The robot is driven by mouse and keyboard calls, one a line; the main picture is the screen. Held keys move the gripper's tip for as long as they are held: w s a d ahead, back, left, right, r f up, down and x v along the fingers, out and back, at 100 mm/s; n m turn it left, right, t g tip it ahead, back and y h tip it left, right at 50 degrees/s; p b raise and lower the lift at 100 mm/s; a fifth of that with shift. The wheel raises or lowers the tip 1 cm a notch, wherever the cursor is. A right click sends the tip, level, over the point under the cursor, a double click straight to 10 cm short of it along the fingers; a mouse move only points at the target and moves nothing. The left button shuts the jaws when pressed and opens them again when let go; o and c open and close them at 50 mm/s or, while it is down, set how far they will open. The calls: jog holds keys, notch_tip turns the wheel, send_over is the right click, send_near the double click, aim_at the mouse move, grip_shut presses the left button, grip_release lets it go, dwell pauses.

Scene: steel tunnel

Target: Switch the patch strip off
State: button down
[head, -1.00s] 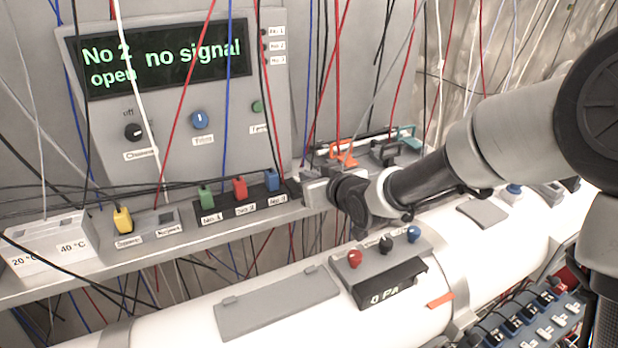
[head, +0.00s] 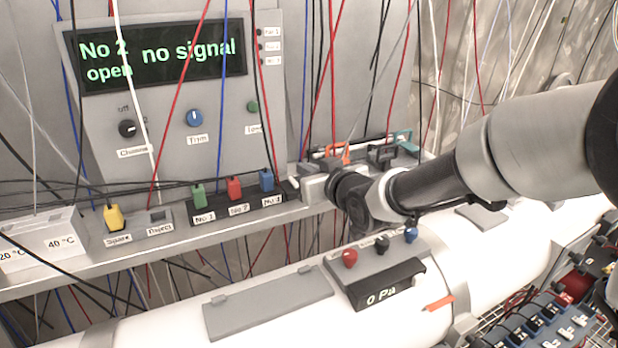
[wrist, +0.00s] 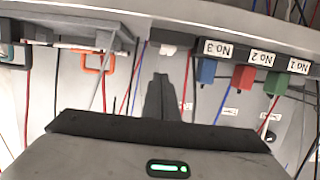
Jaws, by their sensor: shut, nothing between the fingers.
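No part in view carries the name patch strip. A black strip (head: 288,190) on the shelf holds green, red and blue plugs marked No 1, No 2 and No 3; these plugs also show upside down in the wrist view, such as the red plug (wrist: 243,77). A blue strip (head: 525,325) with several dark switch-like parts and white labels lies at the lower right. My gripper (wrist: 160,80) is shut and empty, left of the blue plug in the wrist view and apart from it. In the head view its fingers are hidden.
A panel screen (head: 160,55) reads "No 2 open" and "no signal". A yellow plug (head: 114,218) stands on the shelf at left. A white pipe (head: 150,328) with a 0 Pa box (head: 385,285) runs in front. Many cables hang across the shelf. An orange handle (wrist: 98,62) is near my gripper.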

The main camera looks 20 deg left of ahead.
jog(key=v, duration=1)
jog(key=shift+s+r, duration=0.25)
jog(key=shift+r, duration=0.25)
jog(key=shift+d, duration=0.15)
